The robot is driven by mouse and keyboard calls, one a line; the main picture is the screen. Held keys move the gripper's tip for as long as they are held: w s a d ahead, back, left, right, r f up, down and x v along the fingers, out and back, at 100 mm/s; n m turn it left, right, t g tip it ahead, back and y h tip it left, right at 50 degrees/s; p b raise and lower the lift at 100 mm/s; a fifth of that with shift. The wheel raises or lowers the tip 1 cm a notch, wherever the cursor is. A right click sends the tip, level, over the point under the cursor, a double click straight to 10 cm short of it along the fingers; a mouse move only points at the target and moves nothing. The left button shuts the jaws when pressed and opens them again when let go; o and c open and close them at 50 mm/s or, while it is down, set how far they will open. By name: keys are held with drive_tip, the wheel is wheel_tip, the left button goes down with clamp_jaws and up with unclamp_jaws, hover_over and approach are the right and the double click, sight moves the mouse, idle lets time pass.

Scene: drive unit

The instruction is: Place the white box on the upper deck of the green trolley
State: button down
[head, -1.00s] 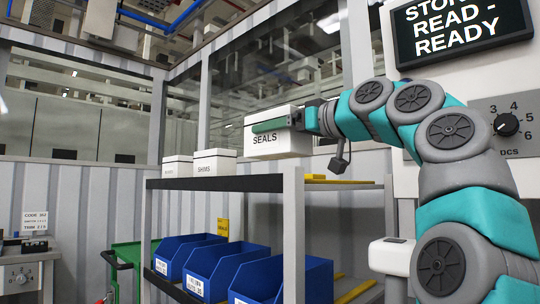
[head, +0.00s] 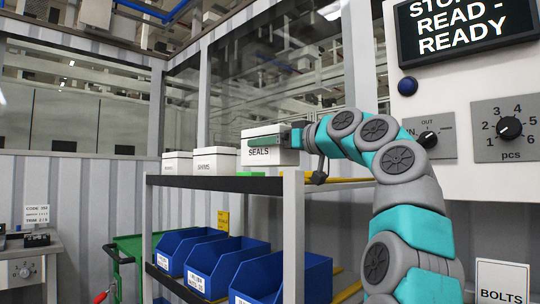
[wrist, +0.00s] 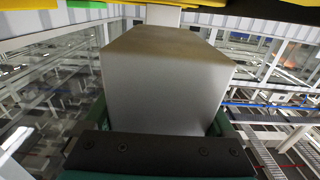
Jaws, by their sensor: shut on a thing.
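My gripper (head: 274,141) is shut on a white box labelled SEALS (head: 262,157), its green finger lying along the box's front face. The box is level, at the right end of the shelf top; I cannot tell whether it touches the shelf. In the wrist view the box (wrist: 165,85) fills the middle, between the green fingers. Two more white boxes, one labelled SHIMS (head: 214,161) and one farther left (head: 177,162), stand on the shelf top.
The grey shelf rack (head: 293,240) holds several blue bins (head: 245,272) on its lower level. A control panel with knobs (head: 509,128) and a screen is at the right. A bench (head: 28,268) stands at the far left. A panelled wall is behind.

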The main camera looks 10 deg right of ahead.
sight(270, 156)
drive_tip(key=shift+f+b, duration=0.6)
drive_tip(key=shift+f, duration=0.65)
drive_tip(key=shift+f, duration=0.2)
unclamp_jaws()
